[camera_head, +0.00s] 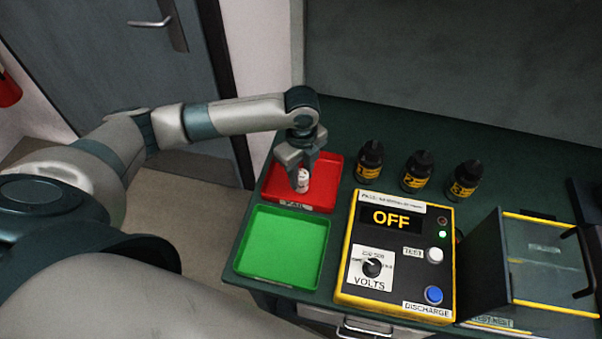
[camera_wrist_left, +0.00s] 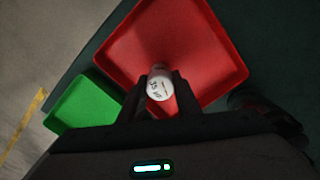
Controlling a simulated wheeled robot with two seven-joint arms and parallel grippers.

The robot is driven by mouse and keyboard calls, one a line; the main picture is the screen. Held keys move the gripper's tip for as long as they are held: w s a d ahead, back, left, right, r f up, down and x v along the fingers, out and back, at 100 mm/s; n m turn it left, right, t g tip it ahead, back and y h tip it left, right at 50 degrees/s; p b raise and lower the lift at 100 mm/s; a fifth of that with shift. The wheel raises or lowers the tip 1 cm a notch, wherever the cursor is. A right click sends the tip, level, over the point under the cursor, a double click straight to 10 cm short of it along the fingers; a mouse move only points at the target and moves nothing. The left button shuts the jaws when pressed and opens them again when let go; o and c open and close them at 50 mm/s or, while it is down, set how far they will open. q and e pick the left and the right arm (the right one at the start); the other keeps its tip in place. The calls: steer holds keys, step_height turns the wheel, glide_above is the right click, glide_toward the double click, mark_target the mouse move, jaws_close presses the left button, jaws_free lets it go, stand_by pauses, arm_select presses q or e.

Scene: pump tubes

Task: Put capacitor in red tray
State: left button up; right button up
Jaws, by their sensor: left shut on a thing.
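The capacitor (camera_head: 303,182) is a small white-topped cylinder, held upright between the fingers of my left gripper (camera_head: 301,172). It also shows in the left wrist view (camera_wrist_left: 159,84), between the two dark fingertips (camera_wrist_left: 158,97), with dark print on its top. The red tray (camera_head: 325,170), labelled FAIL, lies directly beneath the gripper; it fills the upper middle of the left wrist view (camera_wrist_left: 200,40). Whether the capacitor touches the tray floor I cannot tell. My right gripper is not in view.
A green tray (camera_head: 283,246) sits in front of the red one. A yellow-edged tester (camera_head: 397,250) reading OFF stands to the right. Three black bottles (camera_head: 416,172) stand behind it. A dark open holder (camera_head: 545,250) is at the far right.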

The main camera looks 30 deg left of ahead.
mark_target(301, 174)
arm_select(q)
steer(key=shift+f, duration=0.4)
steer(key=o, duration=1.2)
steer(key=shift+c, duration=0.2)
steer(key=shift+r, duration=0.1)
step_height(301, 174, up, 17)
steer(key=b, duration=0.3)
